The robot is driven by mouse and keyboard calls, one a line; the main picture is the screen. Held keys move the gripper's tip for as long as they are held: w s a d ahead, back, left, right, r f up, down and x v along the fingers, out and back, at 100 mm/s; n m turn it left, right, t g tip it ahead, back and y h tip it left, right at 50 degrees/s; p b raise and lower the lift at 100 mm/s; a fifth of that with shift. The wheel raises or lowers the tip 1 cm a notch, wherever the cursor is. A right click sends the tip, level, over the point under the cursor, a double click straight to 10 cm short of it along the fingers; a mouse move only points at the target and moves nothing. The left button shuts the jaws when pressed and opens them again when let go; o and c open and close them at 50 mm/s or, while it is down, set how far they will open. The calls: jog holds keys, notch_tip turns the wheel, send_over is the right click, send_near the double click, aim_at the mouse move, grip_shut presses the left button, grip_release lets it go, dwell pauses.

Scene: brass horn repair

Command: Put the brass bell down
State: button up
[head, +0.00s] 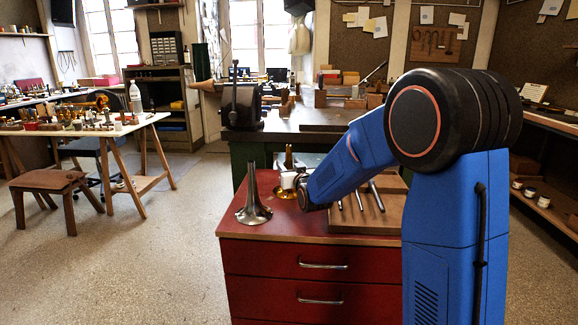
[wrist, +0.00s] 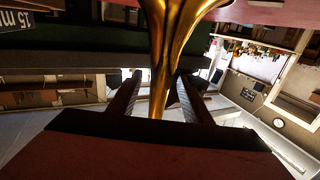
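The brass bell (head: 284,192) is upright over the red cabinet top (head: 235,228), its flared end down and its narrow stem up. I cannot tell whether its rim touches the top. In the wrist view the bell's golden stem (wrist: 165,62) runs between the two fingers of my gripper (wrist: 163,90), which look closed against it. That view is turned over, so the flare widens toward the picture's top. In the head view my gripper (head: 293,181) is partly hidden by my own blue arm.
A grey metal flared piece (head: 253,203) stands left of the bell. A wooden board (head: 370,225) with metal rods (head: 376,195) lies to the right. Behind is a workbench with a vise (head: 241,105). The cabinet top's front left corner is clear.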

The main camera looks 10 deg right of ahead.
jog(key=shift+r, duration=0.15)
jog(key=s+d+f+g, duration=0.2)
jog(key=s+g, duration=0.2)
jog(key=s, duration=1.5)
jog(key=s+d+f+g+h, duration=0.1)
jog(key=s+d+f+g, duration=0.1)
jog(key=s, duration=1.6)
jog(key=s+d+f+g, duration=0.3)
jog(key=s+g, duration=0.4)
jog(key=s, duration=1.2)
jog(key=shift+s+f+m+h, duration=0.3)
jog(key=shift+s+f+m, duration=0.1)
jog(key=shift+f, duration=0.35)
jog(key=shift+o, duration=0.5)
jog(key=shift+w, duration=0.1)
